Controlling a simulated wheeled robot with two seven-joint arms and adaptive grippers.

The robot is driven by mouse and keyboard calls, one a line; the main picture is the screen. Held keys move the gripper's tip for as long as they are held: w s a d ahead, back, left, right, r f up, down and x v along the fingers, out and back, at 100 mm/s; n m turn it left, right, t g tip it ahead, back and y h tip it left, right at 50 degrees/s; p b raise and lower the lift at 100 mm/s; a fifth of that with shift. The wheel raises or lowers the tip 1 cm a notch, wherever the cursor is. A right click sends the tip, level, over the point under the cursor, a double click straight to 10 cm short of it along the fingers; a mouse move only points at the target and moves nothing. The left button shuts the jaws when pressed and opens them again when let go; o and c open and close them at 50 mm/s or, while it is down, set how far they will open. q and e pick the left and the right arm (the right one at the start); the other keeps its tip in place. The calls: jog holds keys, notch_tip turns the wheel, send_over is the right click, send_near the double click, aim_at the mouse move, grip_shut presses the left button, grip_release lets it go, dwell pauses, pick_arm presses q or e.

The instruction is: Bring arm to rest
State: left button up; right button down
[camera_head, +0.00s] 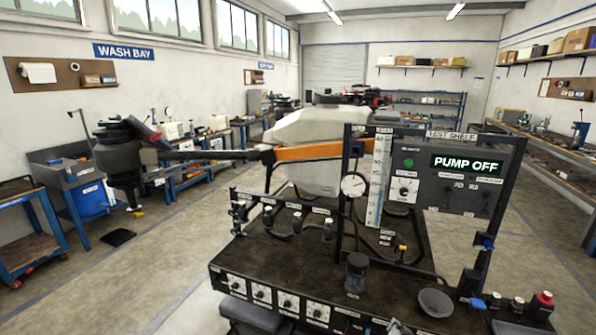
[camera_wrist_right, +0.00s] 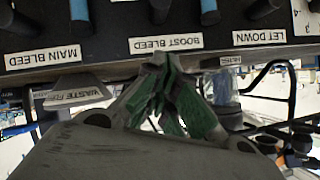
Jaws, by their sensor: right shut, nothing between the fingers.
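My right gripper (camera_head: 397,327) shows only as a small grey tip at the bottom edge of the head view, by the front of the dark test bench (camera_head: 300,262). In the right wrist view my right gripper (camera_wrist_right: 172,95) has its green-padded fingers together, with nothing between them. The fingers are in front of a panel edge with the labels MAIN BLEED (camera_wrist_right: 42,58), BOOST BLEED (camera_wrist_right: 166,38) and LET DOWN (camera_wrist_right: 259,36). I cannot tell if they touch it. My left gripper is not in view.
The spray drone with its pale tank (camera_head: 320,130) and orange arm (camera_head: 325,150) stands behind the bench. A panel reads PUMP OFF (camera_head: 467,163). A grey bowl (camera_head: 435,302), a dark jar (camera_head: 356,272) and a red bottle (camera_head: 541,306) stand near the bench front. Floor at left is open.

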jog(key=s+a+f+n+g+y, duration=0.1)
jog(key=s+a+f+n+g, duration=0.2)
jog(key=s+f, duration=0.95)
jog(key=s+a+f+n+g+y, duration=0.15)
jog(key=s+a+f, duration=0.25)
jog(key=s+f, duration=0.85)
jog(key=s+f+n+g, duration=0.1)
jog(key=s+f, duration=0.3)
jog(key=s, duration=0.7)
jog(key=s+f+n+g, duration=0.2)
jog(key=s+f+g, duration=0.1)
jog(key=s, duration=0.9)
jog(key=s+d+f+n+g, duration=0.1)
jog(key=s+f, duration=0.4)
jog(key=s, duration=0.6)
jog(key=shift+s+n+g, duration=0.35)
jog(key=shift+n+g, duration=0.2)
jog(key=shift+g, duration=0.1)
jog(key=shift+f+h, duration=0.1)
jog(key=shift+h, duration=0.15)
